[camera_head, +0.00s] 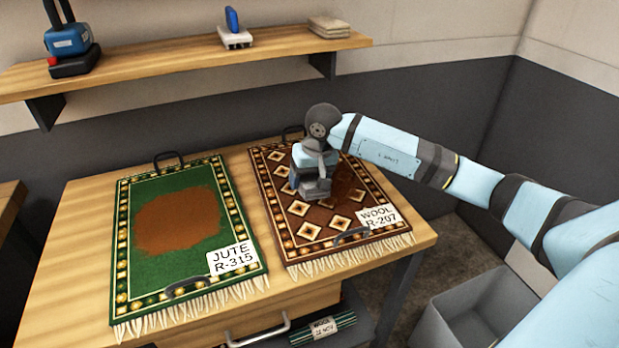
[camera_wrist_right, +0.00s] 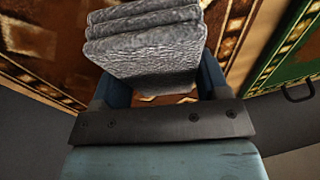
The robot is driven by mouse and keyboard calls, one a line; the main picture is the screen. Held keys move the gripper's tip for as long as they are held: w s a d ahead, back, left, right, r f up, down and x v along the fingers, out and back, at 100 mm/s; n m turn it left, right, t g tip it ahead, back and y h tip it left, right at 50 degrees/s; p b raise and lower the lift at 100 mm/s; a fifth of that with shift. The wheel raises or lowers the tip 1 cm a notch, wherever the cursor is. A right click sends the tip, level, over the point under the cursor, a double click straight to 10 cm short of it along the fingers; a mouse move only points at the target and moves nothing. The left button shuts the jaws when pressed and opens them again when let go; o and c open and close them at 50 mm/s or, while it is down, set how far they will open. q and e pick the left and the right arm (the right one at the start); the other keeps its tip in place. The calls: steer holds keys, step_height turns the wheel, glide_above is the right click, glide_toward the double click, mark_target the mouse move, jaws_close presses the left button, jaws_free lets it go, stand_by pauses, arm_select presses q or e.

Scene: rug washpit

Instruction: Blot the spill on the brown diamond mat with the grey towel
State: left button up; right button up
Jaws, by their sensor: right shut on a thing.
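The brown diamond mat (camera_head: 302,229), tagged WOOL R-207, lies on the right half of the wooden table. A darker reddish patch (camera_head: 349,187), which looks like the spill, shows on it just right of my right gripper (camera_head: 312,193). That gripper points down over the mat's middle. In the right wrist view, the folded grey towel (camera_wrist_right: 146,45) sits between the blue fingers of my right gripper (camera_wrist_right: 160,85), which is shut on it. The towel is mostly hidden in the head view, and I cannot tell whether it touches the mat. My left gripper is out of view.
A green mat (camera_head: 132,236) tagged JUTE R-315, with a large brown patch, lies to the left. Dark handles stand at the mats' ends. A wall shelf (camera_head: 180,66) holds several items behind. A grey bin (camera_head: 440,322) stands on the floor at lower right.

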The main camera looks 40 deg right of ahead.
steer(key=shift+f, duration=0.1)
step_height(320, 180, up, 7)
steer(key=p, duration=0.3)
steer(key=shift+d, duration=0.15)
stand_by(0.4)
